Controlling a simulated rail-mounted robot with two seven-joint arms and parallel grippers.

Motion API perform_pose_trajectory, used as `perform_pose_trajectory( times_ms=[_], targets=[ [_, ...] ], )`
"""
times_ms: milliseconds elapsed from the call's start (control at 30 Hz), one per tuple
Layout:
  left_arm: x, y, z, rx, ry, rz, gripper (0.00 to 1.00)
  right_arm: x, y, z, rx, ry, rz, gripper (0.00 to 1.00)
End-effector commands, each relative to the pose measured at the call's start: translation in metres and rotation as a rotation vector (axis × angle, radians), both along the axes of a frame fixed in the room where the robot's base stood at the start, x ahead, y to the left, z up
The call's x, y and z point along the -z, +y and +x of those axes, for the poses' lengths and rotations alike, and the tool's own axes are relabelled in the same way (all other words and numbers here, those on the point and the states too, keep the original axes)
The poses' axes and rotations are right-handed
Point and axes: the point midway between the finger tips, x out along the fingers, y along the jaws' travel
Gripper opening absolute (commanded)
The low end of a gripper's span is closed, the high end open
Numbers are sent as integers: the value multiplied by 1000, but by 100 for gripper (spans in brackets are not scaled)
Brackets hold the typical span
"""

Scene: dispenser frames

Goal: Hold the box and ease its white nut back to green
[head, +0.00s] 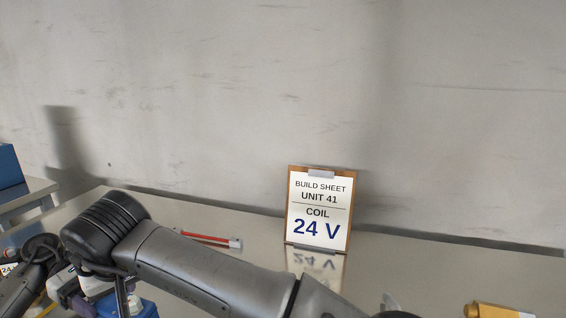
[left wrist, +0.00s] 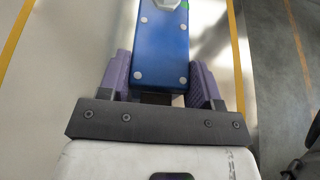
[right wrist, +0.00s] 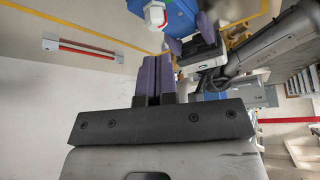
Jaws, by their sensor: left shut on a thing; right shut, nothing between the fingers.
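The blue box (left wrist: 160,50) lies between the purple fingers of my left gripper (left wrist: 158,82), which is shut on its sides. In the head view, part of the box (head: 143,309) shows at the lower left beside my left gripper (head: 76,299), partly behind my arm. The white nut (right wrist: 155,14) sticks out of the box's end (right wrist: 183,18) in the right wrist view, with a bit of red beside it. In the left wrist view, the nut (left wrist: 166,3) is cut off by the top edge, and a green mark (left wrist: 185,4) shows beside it. My right gripper (right wrist: 152,62) is shut and empty, apart from the nut.
A clipboard (head: 320,212) reading "Build sheet, unit 41, coil 24 V" stands at the table's back. A red bar with white ends (head: 208,239) lies left of it. A yellow object (head: 497,311) is at the lower right. My arm crosses the foreground. Bare table lies right of the clipboard.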

Motion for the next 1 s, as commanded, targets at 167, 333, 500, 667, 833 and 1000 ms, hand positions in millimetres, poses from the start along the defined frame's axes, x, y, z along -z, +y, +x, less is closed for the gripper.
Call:
perform_pose_trajectory(
  times_ms=[167, 333, 500, 667, 833, 1000],
  targets=[
    [0, 0, 0, 0, 0, 0, 24, 14, 0, 0, 0, 2, -1, 0],
    [0, 0, 0, 0, 0, 0, 24, 33, 0, 0, 0, 1, 1, 0],
    [0, 0, 0, 0, 0, 0, 24, 50, 0, 0, 2, 0, 0, 0],
    [0, 0, 0, 0, 0, 0, 24, 61, 0, 0, 0, 0, 0, 0],
    [0, 0, 0, 0, 0, 0, 24, 67, 0, 0, 0, 1, -1, 0],
    [0, 0, 0, 0, 0, 0, 24, 69, 0, 0, 0, 1, -1, 0]
  ],
)
